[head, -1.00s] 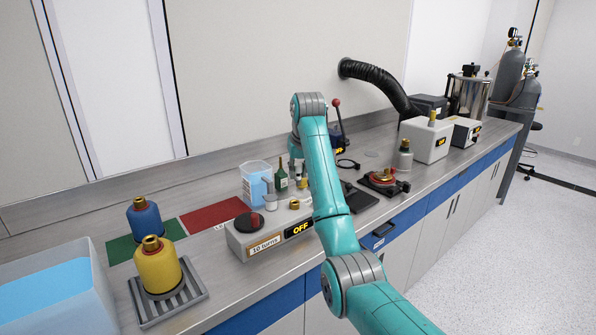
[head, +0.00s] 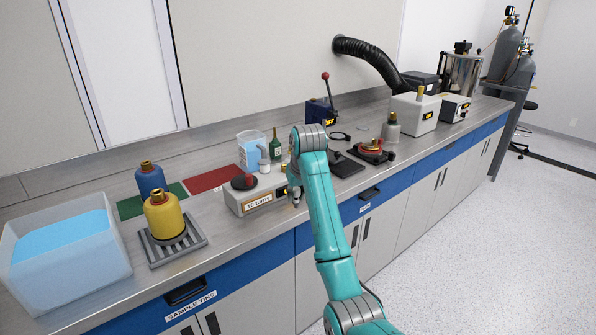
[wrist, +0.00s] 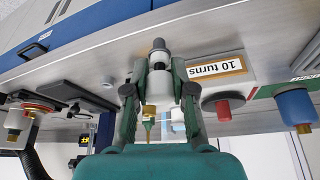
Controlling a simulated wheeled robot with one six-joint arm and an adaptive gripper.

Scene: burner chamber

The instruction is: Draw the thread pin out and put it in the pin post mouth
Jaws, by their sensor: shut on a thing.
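My gripper (wrist: 159,68) is shut on a small dark pin with a grey end (wrist: 158,46), which I take to be the thread pin. The pin stands out past the fingertips, in line with the fingers. A pale cylinder (wrist: 163,84) shows between the fingers; I cannot tell whether it is part of the held thing. In the head view my gripper (head: 296,199) hangs at the bench's front edge, beside the right end of the "10 turns" box (head: 258,202). My arm hides part of that box. I cannot pick out the pin post mouth with certainty.
A red-topped fixture (head: 371,148) and a black plate (head: 345,167) lie right of the arm. A green bottle (head: 275,148) and a clear beaker (head: 247,152) stand behind the box. A yellow bottle (head: 164,216) on a rack and a water tub (head: 68,270) are at left.

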